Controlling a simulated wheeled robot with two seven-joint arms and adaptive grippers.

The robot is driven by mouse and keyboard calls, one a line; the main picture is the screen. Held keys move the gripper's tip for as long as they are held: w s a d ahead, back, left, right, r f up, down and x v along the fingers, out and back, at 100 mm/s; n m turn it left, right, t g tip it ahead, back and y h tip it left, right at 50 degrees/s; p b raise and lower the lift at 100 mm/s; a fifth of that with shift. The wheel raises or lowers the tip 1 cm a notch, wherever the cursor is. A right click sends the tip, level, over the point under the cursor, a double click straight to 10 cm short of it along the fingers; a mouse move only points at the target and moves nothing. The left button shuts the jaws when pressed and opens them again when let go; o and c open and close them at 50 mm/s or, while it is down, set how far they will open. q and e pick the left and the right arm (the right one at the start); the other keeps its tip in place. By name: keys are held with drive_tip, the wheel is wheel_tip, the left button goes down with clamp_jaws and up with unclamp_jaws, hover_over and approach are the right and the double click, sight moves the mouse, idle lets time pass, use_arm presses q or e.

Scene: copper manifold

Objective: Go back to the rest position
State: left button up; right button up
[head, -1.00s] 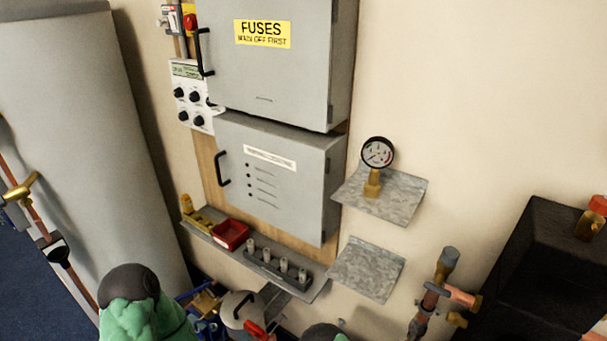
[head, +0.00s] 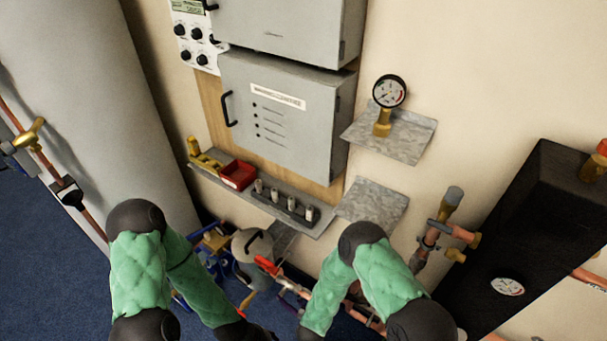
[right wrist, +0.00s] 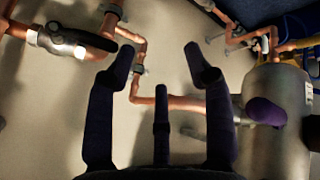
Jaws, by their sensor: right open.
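My right gripper (right wrist: 161,62) is open in the right wrist view. In the head view my two green-sleeved arms reach down to the bottom edge. The left forearm ends in a dark wrist at the lower edge, and the left gripper is out of the picture. The right gripper is also cut off below the head view. No held object shows.
A pressure gauge (head: 389,92) stands on the upper metal shelf (head: 408,142); the lower shelf (head: 372,203) is bare. A grey cabinet (head: 285,120) hangs above a ledge with a red bin (head: 238,175). A black tank (head: 545,215) stands right, a large grey cylinder (head: 85,90) left. Pipework lies below.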

drive_tip(key=s+d+r+m+g+y+p, duration=0.1)
drive_tip(key=s+d+r+m+g+y, duration=0.1)
drive_tip(key=s, duration=0.4)
drive_tip(key=s+d+r+m+g+y+p, duration=0.1)
drive_tip(key=s+d+r+m+g+y, duration=0.1)
drive_tip(key=s+r+m+g+y, duration=0.2)
drive_tip(key=s+r+m, duration=0.2)
drive_tip(key=s+m, duration=0.1)
drive_tip(key=shift+s+r, duration=0.2)
drive_tip(key=shift+s, duration=0.05)
